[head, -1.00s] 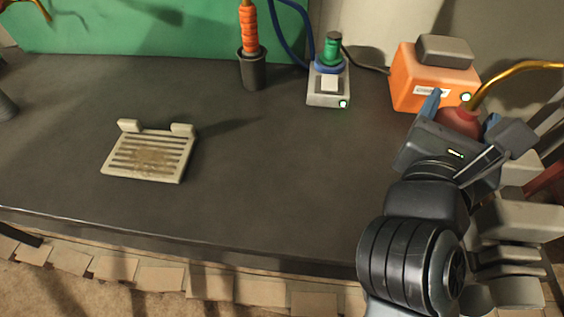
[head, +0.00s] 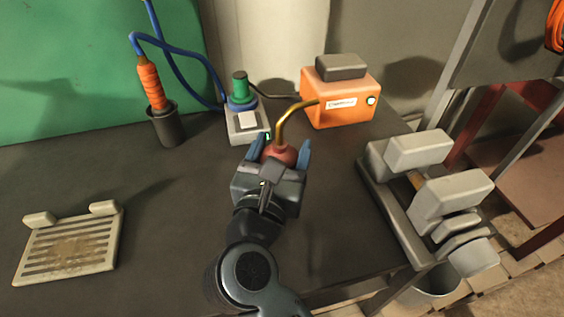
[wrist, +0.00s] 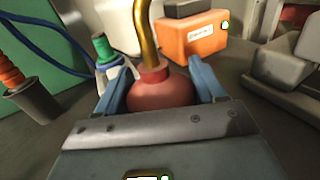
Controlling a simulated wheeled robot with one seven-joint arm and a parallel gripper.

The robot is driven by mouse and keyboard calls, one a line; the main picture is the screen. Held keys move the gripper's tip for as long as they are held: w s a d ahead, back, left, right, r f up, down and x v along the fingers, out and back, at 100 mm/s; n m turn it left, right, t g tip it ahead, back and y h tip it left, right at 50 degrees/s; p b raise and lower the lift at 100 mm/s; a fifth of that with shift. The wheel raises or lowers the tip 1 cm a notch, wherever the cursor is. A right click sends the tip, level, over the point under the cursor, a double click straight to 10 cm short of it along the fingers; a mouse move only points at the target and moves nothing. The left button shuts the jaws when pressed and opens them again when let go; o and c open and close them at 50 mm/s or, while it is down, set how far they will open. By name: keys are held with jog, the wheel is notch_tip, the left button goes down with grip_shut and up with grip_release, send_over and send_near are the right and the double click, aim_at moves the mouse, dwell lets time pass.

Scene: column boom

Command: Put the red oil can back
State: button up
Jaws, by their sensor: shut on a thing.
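The red oil can (head: 279,154) has a round red body and a curved brass spout. My gripper (head: 281,150) is shut on it, with one blue finger on each side of the body. In the wrist view the can (wrist: 160,92) sits upright between the two fingers (wrist: 160,88), its spout rising out of the top of the picture. The can's lower part is hidden behind my gripper, and I cannot tell whether it touches the bench. In the head view the can is over the dark bench (head: 345,190), in front of the orange box.
The orange box (head: 340,108) with a grey top stands behind the can. A grey device with a green knob (head: 240,90) and a dark cup with an orange-handled tool (head: 165,125) stand left. A slatted tray (head: 70,245) lies far left. A grey vise-like block (head: 410,155) is at the right edge.

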jog(key=shift+f, duration=1.55)
jog(key=shift+f, duration=0.1)
jog(key=o, duration=1.3)
jog(key=shift+c, duration=0.2)
jog(key=shift+s, duration=0.15)
jog(key=s, duration=0.4)
jog(key=s+a+b, duration=0.1)
jog(key=s, duration=0.2)
jog(key=s+a, duration=0.1)
jog(key=s, duration=0.3)
jog(key=shift+s+a, duration=0.1)
jog(key=shift+s, duration=0.2)
